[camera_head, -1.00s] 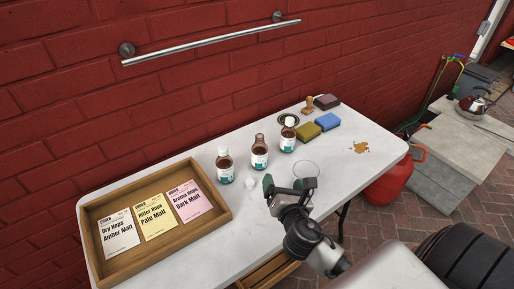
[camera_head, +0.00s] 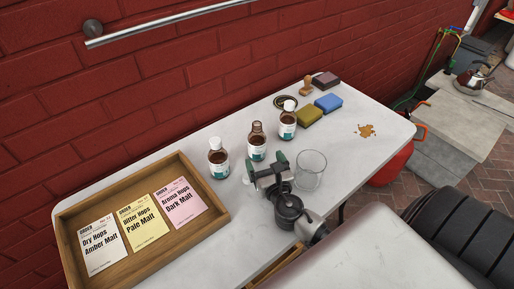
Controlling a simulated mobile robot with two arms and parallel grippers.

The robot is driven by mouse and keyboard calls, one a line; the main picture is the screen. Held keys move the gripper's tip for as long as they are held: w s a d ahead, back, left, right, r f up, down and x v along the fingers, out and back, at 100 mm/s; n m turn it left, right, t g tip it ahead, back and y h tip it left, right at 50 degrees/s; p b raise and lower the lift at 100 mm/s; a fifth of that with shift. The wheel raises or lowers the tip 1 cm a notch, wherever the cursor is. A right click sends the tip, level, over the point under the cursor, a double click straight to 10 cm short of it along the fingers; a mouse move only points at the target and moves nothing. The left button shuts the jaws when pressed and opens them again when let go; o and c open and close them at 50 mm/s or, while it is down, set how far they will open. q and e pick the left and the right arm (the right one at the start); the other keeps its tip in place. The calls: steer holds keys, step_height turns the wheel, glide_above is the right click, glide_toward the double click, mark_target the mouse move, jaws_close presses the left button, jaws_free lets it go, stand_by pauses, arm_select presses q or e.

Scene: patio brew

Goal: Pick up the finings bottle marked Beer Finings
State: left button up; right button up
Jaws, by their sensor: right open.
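Three brown bottles with white and teal labels stand upright on the white table: a left bottle (camera_head: 218,158) with a white cap, a middle bottle (camera_head: 257,142) with no white cap, and a right bottle (camera_head: 288,120) with a white cap. The label print is too small to read, so I cannot tell which is marked Beer Finings. My right gripper (camera_head: 267,170) is open and looks empty, just in front of the middle bottle. Whether it touches that bottle I cannot tell. My left gripper is out of view.
A clear glass (camera_head: 311,169) stands close right of my gripper. A small white item (camera_head: 247,180) lies left of it. A wooden tray (camera_head: 220,217) with order cards fills the table's left. Sponges (camera_head: 309,115), a stamp (camera_head: 306,86) and a brown spill (camera_head: 367,131) are at the right.

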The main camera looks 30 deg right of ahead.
mark_target(260, 151)
steer(key=shift+w+d+r, duration=0.1)
steer(key=shift+w+d, duration=0.05)
steer(key=shift+w, duration=0.5)
steer(key=x, duration=0.5)
steer(key=shift+w, duration=0.3)
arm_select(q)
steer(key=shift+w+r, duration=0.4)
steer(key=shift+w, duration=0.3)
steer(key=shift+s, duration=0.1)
arm_select(e)
steer(key=c, duration=1.1)
steer(key=shift+d+r, duration=0.1)
steer(key=shift+r, duration=0.05)
steer(key=shift+c, duration=0.2)
